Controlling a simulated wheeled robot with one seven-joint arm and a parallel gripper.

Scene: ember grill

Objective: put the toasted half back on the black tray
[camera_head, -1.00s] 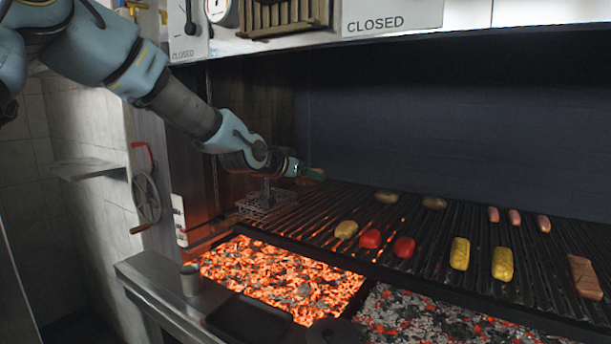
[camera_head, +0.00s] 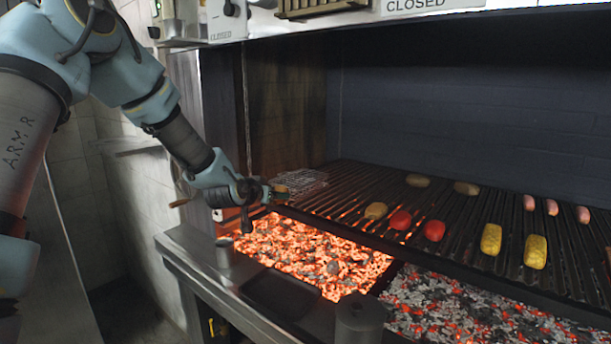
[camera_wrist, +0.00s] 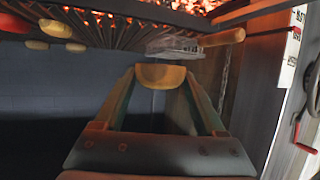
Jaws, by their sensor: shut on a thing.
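My gripper (camera_head: 274,191) is at the grill's left front corner, above the edge of the glowing coals. In the wrist view my gripper (camera_wrist: 160,82) is shut on the toasted half (camera_wrist: 161,75), a yellow-brown piece pinched between the fingertips. The toasted half also shows small in the head view (camera_head: 282,188), partly hidden by the fingers. The black tray (camera_head: 250,285) lies on the steel front ledge, below and in front of the gripper. It looks empty, and it is apart from the gripper.
A wire basket (camera_head: 311,184) sits on the grill (camera_head: 340,192) just behind the gripper; its wooden handle (camera_wrist: 222,37) shows in the wrist view. A metal cup (camera_head: 225,252) and a dark round object (camera_head: 360,318) flank the tray. Hot coals (camera_head: 310,250) lie behind it.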

